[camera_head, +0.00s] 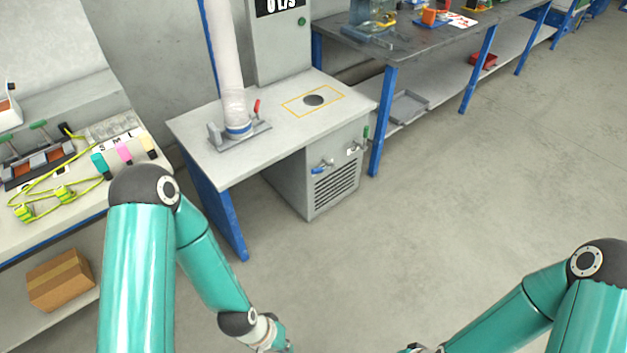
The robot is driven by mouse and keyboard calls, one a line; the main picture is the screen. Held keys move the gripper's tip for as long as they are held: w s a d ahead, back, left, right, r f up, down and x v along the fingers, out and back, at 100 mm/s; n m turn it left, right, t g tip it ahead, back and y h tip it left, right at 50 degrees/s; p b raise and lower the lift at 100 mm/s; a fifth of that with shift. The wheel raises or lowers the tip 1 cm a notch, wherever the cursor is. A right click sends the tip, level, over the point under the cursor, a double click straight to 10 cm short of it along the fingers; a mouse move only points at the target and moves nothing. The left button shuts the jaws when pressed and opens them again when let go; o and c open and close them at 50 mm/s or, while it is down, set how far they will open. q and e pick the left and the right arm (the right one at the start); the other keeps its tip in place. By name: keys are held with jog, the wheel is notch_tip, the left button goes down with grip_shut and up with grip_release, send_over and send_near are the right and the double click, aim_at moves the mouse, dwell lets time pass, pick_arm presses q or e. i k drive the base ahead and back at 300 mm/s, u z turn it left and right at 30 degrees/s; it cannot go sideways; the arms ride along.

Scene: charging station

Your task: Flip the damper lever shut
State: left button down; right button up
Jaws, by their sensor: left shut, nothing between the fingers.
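A red-handled lever (256,107) stands roughly upright on the grey base plate (247,138) of a pale duct (230,80), on the white-topped bench. I take it for the damper lever. My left gripper (286,347) is at the bottom edge, mostly cut off, shut and empty, well below and apart from the lever. A small part of my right gripper (415,348) shows at the bottom edge, too cut off to tell its jaws. It is far from the lever.
The bench (200,130) has a yellow-outlined square with a dark round spot (314,100). Its cabinet front (335,185) has a blue-handled valve (322,168) and a green handle (366,132). A cluttered bench stands left, a grey table (420,38) behind. The floor ahead is clear.

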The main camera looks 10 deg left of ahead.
aim_at(322, 169)
jog(key=z, duration=0.1)
jog(key=i, duration=1)
jog(key=u, duration=0.1)
